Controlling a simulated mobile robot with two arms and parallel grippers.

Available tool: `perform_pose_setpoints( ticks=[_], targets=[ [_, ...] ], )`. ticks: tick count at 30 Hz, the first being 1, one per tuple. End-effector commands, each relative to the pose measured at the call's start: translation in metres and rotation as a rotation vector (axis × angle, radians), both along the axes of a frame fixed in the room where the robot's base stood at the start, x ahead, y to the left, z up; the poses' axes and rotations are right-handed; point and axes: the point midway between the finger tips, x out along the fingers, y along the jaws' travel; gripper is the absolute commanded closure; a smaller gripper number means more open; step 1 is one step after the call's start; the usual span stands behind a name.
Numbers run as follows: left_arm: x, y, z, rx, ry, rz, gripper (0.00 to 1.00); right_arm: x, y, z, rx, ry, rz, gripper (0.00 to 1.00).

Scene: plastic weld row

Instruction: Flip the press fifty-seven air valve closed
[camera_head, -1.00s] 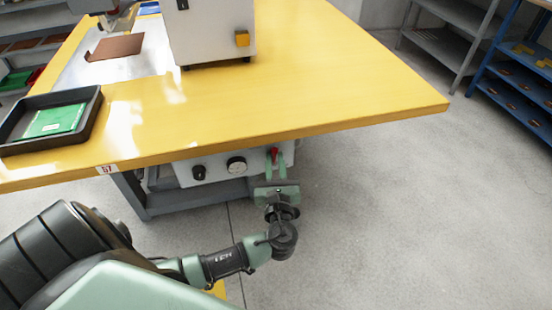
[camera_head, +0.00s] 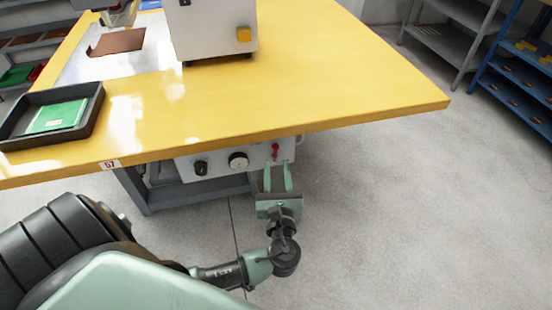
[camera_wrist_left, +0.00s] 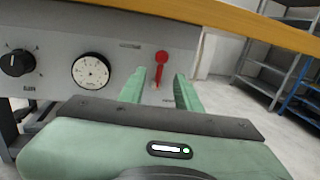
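The air valve's red lever (camera_head: 275,151) is on the grey panel under the yellow table, at the panel's right end. In the left wrist view the lever (camera_wrist_left: 160,66) stands nearly upright, its round knob at the top, leaning slightly right. Small labels around it are too small to read. My left gripper (camera_head: 277,167) is open and empty, just in front of and below the lever. Its two green fingers (camera_wrist_left: 160,80) show on either side of the lever in the wrist view, seemingly short of it. A "57" label (camera_head: 109,164) is on the table edge. My right gripper is out of view.
The grey panel (camera_wrist_left: 55,45) also holds a black knob (camera_wrist_left: 17,63) and a round gauge (camera_wrist_left: 91,71) left of the lever. The yellow tabletop (camera_head: 330,70) overhangs the panel. The floor to the right is clear up to the shelves (camera_head: 450,40).

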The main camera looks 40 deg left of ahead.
Motion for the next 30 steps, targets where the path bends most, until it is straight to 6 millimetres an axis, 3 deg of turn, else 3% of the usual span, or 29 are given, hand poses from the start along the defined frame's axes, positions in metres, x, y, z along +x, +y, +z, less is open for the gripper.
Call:
perform_pose_setpoints(
  ticks=[7, 25, 28, 30],
  targets=[
    [-0.023, -0.018, -0.001, -0.001, 0.000, 0.001, 0.67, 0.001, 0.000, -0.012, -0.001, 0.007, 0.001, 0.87],
    [-0.025, -0.018, -0.002, -0.013, -0.001, 0.004, 0.67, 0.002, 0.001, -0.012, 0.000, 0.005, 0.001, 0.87],
    [-0.031, -0.013, -0.015, -0.128, -0.004, 0.030, 0.67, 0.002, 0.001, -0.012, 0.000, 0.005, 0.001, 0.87],
    [-0.040, -0.006, -0.034, -0.301, -0.016, 0.077, 0.67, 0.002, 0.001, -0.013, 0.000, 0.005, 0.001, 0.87]
  ],
)
